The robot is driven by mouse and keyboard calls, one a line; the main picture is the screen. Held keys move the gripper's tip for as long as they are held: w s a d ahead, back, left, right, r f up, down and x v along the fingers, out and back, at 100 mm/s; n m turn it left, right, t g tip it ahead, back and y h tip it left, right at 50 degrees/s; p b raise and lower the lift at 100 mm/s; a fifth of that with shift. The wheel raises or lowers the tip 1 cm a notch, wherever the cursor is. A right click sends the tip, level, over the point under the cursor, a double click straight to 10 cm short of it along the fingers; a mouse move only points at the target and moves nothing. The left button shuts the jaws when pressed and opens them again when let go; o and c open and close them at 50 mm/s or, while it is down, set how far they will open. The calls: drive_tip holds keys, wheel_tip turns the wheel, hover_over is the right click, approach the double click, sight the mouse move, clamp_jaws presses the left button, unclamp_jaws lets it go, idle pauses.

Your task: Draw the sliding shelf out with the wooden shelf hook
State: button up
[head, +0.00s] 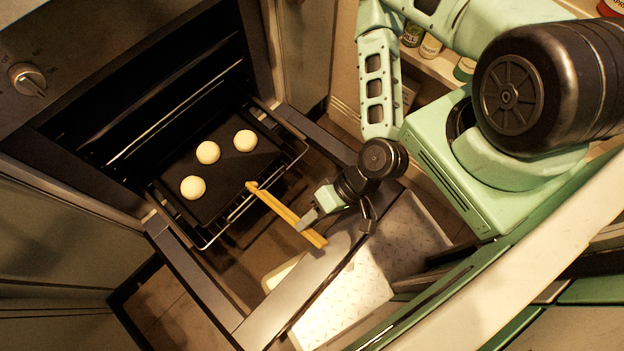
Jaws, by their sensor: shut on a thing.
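The sliding shelf (237,211) is a wire oven rack, part way out of the oven's mouth. A dark baking tray (221,176) with three pale round buns lies on it. The wooden shelf hook (285,213) is a long light stick. My gripper (312,217) is shut on the hook near its lower right end. The hook's far end reaches the front bar of the shelf. I cannot tell whether it is hooked over the bar or only touching it.
The open oven door (292,295) with its dark frame lies below the shelf and my gripper. A control knob (28,80) is at the upper left. Small jars (431,46) stand on a side shelf at the top right, behind my arm.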

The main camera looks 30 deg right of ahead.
drive_tip(key=shift+w+r+p, duration=0.2)
drive_tip(key=shift+r+p, duration=1.1)
drive_tip(key=shift+r, duration=0.05)
drive_tip(key=s+d+r+p, duration=0.2)
drive_tip(key=s+r+p, duration=0.4)
drive_tip(key=s+p, duration=0.1)
drive_tip(key=shift+s+p, duration=0.35)
drive_tip(key=shift+p, duration=0.05)
